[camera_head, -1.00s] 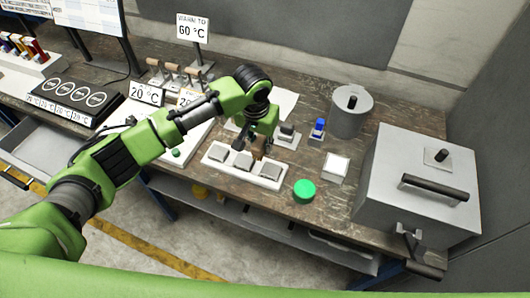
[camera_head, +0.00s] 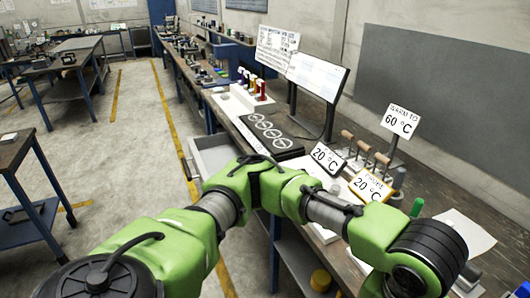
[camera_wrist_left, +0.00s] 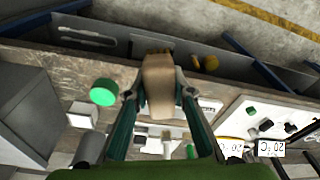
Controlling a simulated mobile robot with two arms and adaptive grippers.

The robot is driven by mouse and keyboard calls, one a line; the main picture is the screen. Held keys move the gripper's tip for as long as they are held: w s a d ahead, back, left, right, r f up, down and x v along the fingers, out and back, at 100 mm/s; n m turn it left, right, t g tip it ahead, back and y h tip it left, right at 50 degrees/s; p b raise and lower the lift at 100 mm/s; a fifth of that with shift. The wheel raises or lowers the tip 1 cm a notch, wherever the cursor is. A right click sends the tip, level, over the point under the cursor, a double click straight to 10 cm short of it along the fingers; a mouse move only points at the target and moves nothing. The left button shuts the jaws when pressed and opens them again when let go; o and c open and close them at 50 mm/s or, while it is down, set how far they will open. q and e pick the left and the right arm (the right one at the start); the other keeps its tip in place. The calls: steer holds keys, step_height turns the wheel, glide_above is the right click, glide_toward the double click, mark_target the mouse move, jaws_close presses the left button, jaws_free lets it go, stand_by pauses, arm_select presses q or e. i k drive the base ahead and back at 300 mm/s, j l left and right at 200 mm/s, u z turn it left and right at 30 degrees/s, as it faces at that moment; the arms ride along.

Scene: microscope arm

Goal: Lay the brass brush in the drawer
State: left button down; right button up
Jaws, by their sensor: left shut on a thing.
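The brass brush (camera_wrist_left: 158,85), a tan wooden-looking body with a bristly far end, is between the fingers of my left gripper (camera_wrist_left: 158,98) in the left wrist view. The fingers are shut on it from both sides. It is held above the bench's front edge area, with the floor beyond. My left gripper's fingers are out of sight in the head view. My right gripper is not in view.
The bench bears a black panel with round pads (camera_head: 268,132), a 20 °C sign (camera_head: 327,158), wooden-handled tools (camera_head: 365,147) and a 60 °C sign (camera_head: 399,121). A green round button (camera_wrist_left: 103,92) is left of my fingers. The floor (camera_head: 120,150) left of the drawer is clear.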

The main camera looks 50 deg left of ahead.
mark_target(234, 157)
steer(key=i+j, duration=0.1)
steer(key=j, duration=0.4)
steer(key=i+j+u, duration=0.15)
steer(key=j, duration=0.35)
steer(key=i+j, duration=0.1)
steer(key=j, duration=0.4)
steer(key=i+j+u, duration=0.15)
steer(key=j, duration=0.35)
steer(key=i+j, duration=0.1)
steer(key=j, duration=0.4)
steer(key=i+j+u, duration=0.1)
steer(key=j, duration=0.35)
steer(key=i+j+u, duration=0.1)
steer(key=j, duration=0.35)
steer(key=i+j, duration=0.3)
steer(key=j, duration=0.15)
steer(key=i+u, duration=0.1)
steer(key=i+j, duration=0.05)
